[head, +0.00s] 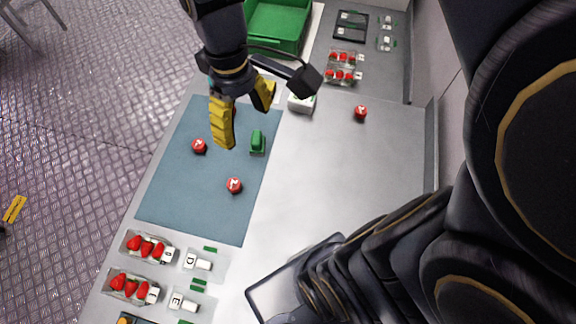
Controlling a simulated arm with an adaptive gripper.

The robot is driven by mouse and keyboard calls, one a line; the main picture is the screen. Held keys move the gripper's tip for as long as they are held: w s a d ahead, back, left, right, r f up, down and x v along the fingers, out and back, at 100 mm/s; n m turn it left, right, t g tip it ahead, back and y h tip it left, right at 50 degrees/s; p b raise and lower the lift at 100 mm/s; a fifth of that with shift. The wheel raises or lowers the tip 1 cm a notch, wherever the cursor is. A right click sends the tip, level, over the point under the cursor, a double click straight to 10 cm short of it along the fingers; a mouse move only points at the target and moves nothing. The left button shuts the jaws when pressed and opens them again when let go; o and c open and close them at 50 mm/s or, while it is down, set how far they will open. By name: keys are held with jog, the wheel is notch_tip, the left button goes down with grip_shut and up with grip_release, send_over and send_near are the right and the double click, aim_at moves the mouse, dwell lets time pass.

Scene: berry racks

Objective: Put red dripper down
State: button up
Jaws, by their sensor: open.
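Several small red round pieces with white marks, which look like the drippers, show in the head view. One red dripper (199,146) is on the blue mat (175,195), left of my gripper. Another red dripper (234,185) lies lower on the mat, and a third (361,113) sits on the bare grey table at right. My gripper (243,122) has yellow fingers spread apart over the mat's upper part. I see nothing clearly held between the fingertips.
A green piece (257,141) stands on the mat just right of my gripper. A white box (300,104) is beyond it. A green crate (277,28) is at the back. Strawberry trays (146,246) line the front left. The table's middle right (350,170) is clear.

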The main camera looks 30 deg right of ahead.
jog(key=s+m, duration=0.5)
jog(key=s, duration=0.6)
jog(key=shift+s+d+r, duration=0.15)
jog(key=shift+s+d, duration=0.15)
